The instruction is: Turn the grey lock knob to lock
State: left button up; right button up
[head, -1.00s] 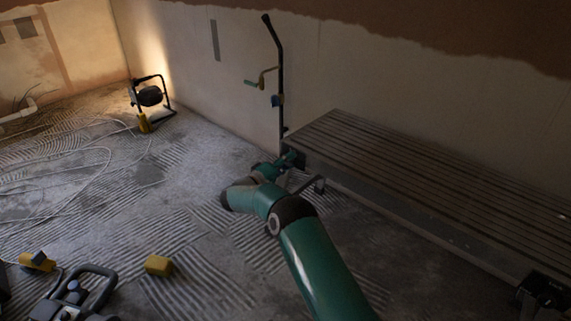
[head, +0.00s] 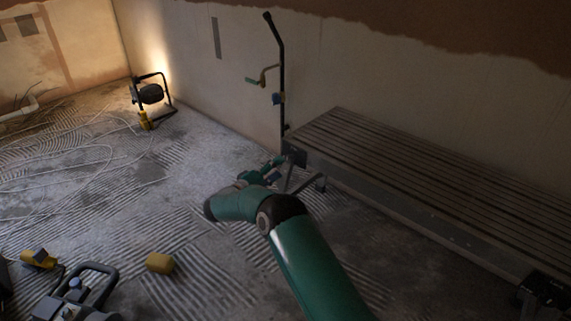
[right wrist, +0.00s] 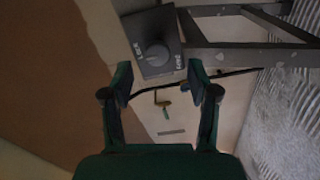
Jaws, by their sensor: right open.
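The grey lock knob (right wrist: 155,55) is round and sits on a dark grey square plate (right wrist: 140,32) with small lettering, at the top of the right wrist view. In the head view the right gripper (head: 274,170) is just left of the box. My left gripper is not in view.
A black pole with a crank handle (head: 262,78) leans against the wall behind the platform. A work lamp (head: 151,95) stands at the back left with cables on the floor. A yellow block (head: 160,263) and a black-handled machine (head: 85,292) are at lower left.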

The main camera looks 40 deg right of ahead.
jog(key=a, duration=0.6)
jog(key=shift+s, duration=0.3)
